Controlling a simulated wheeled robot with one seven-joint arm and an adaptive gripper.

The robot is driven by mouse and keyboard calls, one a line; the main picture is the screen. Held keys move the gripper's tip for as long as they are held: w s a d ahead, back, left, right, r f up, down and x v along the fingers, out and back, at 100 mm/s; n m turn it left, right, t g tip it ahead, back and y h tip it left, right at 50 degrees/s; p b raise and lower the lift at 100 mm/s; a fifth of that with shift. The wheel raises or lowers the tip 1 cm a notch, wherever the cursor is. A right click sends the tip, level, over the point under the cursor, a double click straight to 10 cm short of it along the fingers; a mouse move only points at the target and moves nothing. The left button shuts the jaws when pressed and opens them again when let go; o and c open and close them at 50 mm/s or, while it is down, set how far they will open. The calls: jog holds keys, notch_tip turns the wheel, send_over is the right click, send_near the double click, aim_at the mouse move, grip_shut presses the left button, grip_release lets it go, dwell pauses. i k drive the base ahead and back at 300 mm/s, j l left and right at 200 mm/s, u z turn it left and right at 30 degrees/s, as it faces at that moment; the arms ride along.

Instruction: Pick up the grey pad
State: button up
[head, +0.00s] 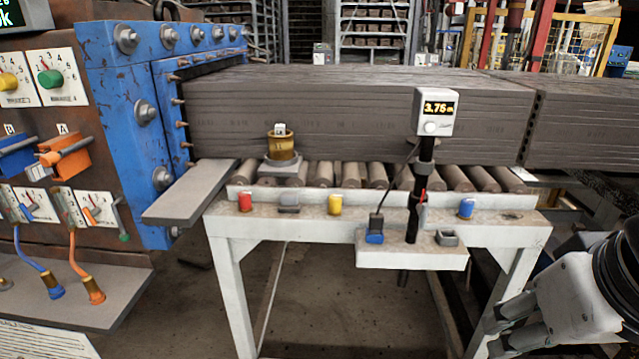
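A small grey pad (289,203) sits on the white ledge of the roller table, between a red pad (245,202) and a yellow pad (335,203). A blue pad (466,208) sits farther right on the same ledge. My gripper (497,338) is at the lower right, in front of the table's right leg and well apart from the grey pad. Its two fingers look spread, with nothing visible between them.
A post with a display (435,112) rises from a lower white shelf (408,259) holding a blue piece (375,236) and a grey piece (447,238). A grey plate (190,192) juts out left. A brass cup (281,146) stands on the rollers before the clay column (340,115).

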aim_at(289, 202)
jog(key=i+j+u, duration=0.2)
jog(key=i, duration=0.6)
jog(key=i+u, duration=0.15)
jog(key=i, duration=0.65)
